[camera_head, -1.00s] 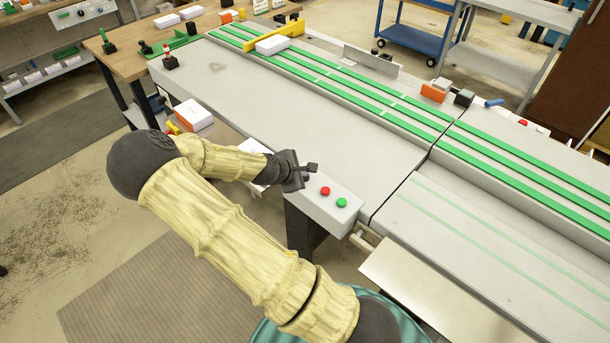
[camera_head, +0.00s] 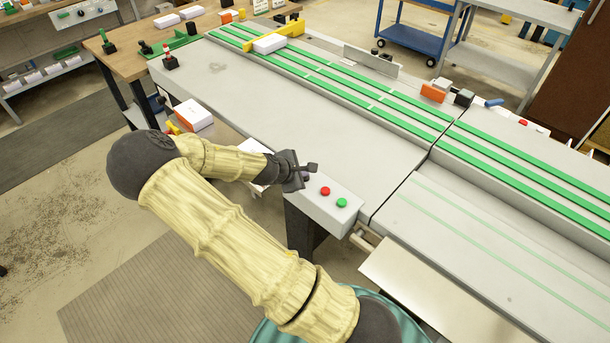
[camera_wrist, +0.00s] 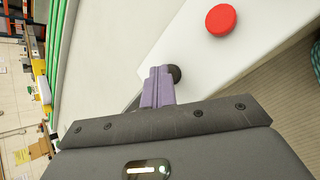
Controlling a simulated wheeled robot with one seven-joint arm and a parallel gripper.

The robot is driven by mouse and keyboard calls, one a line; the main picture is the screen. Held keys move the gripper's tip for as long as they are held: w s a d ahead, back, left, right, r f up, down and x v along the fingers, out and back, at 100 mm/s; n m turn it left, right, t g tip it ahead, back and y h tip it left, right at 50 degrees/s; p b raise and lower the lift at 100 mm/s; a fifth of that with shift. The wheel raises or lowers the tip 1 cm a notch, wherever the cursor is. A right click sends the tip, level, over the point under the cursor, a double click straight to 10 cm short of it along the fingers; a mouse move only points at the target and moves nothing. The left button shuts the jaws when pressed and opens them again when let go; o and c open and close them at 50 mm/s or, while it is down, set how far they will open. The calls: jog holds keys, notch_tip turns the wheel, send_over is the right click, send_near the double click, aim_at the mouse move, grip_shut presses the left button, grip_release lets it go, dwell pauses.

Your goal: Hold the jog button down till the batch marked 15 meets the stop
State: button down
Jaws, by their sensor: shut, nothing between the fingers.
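A white batch (camera_head: 269,44) lies on the green belts (camera_head: 310,80) at the far end. It is at the yellow bar (camera_head: 288,32) that crosses the belts, and seems to touch it. No number on it can be read. My gripper (camera_head: 312,170) is over the left end of the grey control box (camera_head: 325,208). In the wrist view, my shut purple-grey fingers (camera_wrist: 157,87) are at a black round button (camera_wrist: 175,73) and partly hide it. They seem to rest on it; how far it is pressed cannot be told.
A red button (camera_head: 325,191) and a green button (camera_head: 342,202) sit on the same box, close to my gripper. The red one is large in the wrist view (camera_wrist: 221,19). An upright grey plate (camera_head: 371,62) stands behind the belts.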

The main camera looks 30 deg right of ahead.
jog(key=shift+r, duration=0.1)
jog(key=shift+r+p, duration=0.85)
jog(key=shift+p, duration=0.1)
notch_tip(320, 180, up, 5)
jog(key=p, duration=0.4)
jog(key=shift+p, duration=0.3)
